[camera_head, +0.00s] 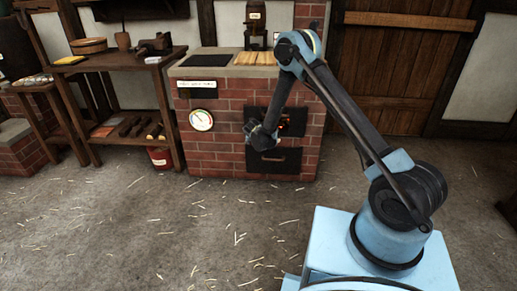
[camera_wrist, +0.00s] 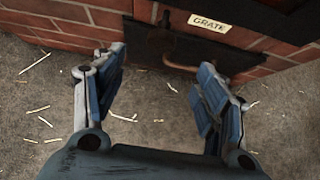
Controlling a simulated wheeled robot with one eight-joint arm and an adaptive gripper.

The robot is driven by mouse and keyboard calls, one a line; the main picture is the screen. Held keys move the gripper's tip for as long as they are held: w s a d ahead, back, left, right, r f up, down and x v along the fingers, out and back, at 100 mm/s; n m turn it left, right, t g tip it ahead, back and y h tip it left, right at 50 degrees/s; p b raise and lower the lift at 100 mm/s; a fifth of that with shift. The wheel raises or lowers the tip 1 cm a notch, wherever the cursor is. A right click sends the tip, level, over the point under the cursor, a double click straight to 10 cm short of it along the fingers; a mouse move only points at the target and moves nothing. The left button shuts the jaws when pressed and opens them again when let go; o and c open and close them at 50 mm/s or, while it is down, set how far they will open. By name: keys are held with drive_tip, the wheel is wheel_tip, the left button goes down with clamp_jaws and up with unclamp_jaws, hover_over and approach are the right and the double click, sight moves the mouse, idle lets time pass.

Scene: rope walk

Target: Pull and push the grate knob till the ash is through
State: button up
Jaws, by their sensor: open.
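In the head view my gripper (camera_head: 262,137) covers part of the stove front. No ash is visible.
A dial gauge (camera_head: 201,120) sits on the stove's left front. Straw litters the otherwise clear floor (camera_head: 150,225). A wooden door (camera_head: 400,75) is behind to the right.

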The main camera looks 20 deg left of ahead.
drive_tip(key=x, duration=1.6)
drive_tip(key=shift+d, duration=0.2)
